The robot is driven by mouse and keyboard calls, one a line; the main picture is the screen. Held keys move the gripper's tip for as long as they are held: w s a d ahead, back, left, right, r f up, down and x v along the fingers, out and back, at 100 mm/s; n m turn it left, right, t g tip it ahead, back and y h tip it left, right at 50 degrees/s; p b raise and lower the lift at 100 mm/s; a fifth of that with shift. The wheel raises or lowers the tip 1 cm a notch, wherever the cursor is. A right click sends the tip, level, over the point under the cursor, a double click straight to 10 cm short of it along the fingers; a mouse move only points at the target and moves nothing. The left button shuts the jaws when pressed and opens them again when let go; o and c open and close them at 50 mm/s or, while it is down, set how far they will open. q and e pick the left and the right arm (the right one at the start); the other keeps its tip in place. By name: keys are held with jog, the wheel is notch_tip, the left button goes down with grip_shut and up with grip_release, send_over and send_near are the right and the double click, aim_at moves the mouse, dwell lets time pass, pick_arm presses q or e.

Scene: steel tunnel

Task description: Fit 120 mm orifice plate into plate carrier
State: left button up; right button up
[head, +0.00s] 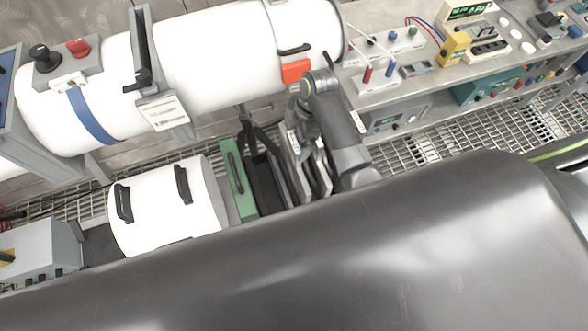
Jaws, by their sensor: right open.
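My right arm comes in at the centre. Its gripper (311,172) points down among grey upright parts beside a green-sided holder (237,180) and is open. I see nothing held between its fingers, but its tips are partly hidden by my own dark body in front. The orifice plate cannot be clearly made out. The plate carrier cannot be told for certain either; a large white pipe (205,62) with grey clamps and an orange-red block (296,71) lies behind the gripper. My left gripper is not in view.
A white cylinder (158,208) with black handles lies left of the holder. A steel bench (382,92) with instruments stands at the right, with a lower shelf. Grated floor (455,132) shows below it. A grey box (38,250) sits at the lower left.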

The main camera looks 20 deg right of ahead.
aim_at(294, 141)
jog(key=shift+a+f, duration=0.15)
jog(key=shift+f, duration=0.4)
jog(key=shift+f+p, duration=0.35)
jog(key=shift+f, duration=0.1)
jog(key=p+x, duration=0.1)
jog(key=x, duration=0.1)
jog(key=shift+f, duration=0.45)
jog(key=shift+a+f, duration=0.1)
jog(key=shift+f, duration=0.65)
jog(key=shift+c, duration=0.5)
jog(key=c, duration=1.7)
jog(key=shift+r, duration=0.1)
jog(key=shift+c, duration=0.9)
jog(key=shift+w+r, duration=0.1)
jog(key=shift+w, duration=0.05)
